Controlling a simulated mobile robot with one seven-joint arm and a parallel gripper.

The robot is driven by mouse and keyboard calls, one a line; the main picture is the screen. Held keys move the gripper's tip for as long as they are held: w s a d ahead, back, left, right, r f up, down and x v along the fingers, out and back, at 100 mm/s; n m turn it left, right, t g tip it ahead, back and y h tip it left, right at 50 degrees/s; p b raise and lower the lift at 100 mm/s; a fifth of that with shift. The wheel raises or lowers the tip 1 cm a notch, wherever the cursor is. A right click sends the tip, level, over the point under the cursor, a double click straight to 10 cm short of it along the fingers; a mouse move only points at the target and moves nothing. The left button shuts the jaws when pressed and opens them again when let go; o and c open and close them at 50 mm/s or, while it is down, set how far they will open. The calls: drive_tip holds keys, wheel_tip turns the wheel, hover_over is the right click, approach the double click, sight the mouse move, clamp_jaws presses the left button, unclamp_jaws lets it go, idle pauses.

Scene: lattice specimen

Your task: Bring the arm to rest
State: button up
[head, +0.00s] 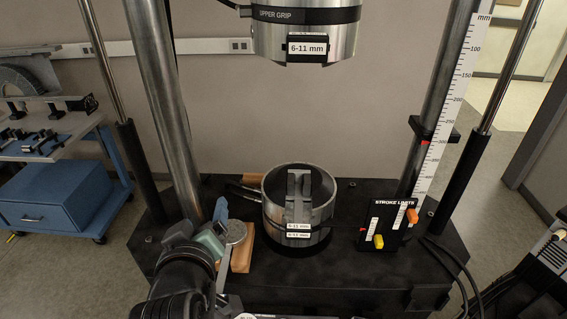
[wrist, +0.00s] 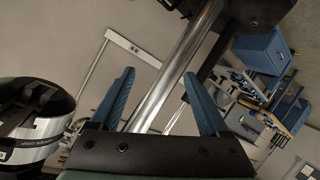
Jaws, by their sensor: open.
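My arm comes in at the lower left of the head view, beside the left column. My gripper (head: 222,209) is small and partly hidden there by my own wrist. In the wrist view my gripper (wrist: 158,75) shows two blue fingers spread wide apart. Nothing is between them; only the wall and a steel column (wrist: 172,82) lie behind.
The lower grip (head: 270,212), a metal cup with grey jaws, stands on the black base right of my gripper. The upper grip (head: 305,45) hangs above; it also shows in the wrist view (wrist: 35,120). A stroke-limits panel (head: 386,225) stands right. A blue cart (head: 60,200) is left.

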drive_tip(key=w+d+r+m+t, duration=0.15)
drive_tip(key=d+r+t, duration=0.25)
drive_tip(key=r, duration=0.9)
drive_tip(key=s+d+r+m+t, duration=0.2)
drive_tip(key=s+d+r+t, duration=0.1)
drive_tip(key=r, duration=0.5)
drive_tip(key=s+d+r+m+t+h+b, duration=0.1)
drive_tip(key=s+d+r+m+t, duration=0.1)
drive_tip(key=s+r, duration=0.4)
drive_tip(key=s+d+r+m+t+h, duration=0.1)
drive_tip(key=s+d+r+t, duration=0.3)
drive_tip(key=r, duration=0.7)
drive_tip(key=shift+s+d+r+m+t+b, duration=0.2)
drive_tip(key=shift+s+d+m+t+b, duration=0.2)
drive_tip(key=shift+d+m+t, duration=0.1)
drive_tip(key=shift+a, duration=0.1)
drive_tip(key=shift+f, duration=0.1)
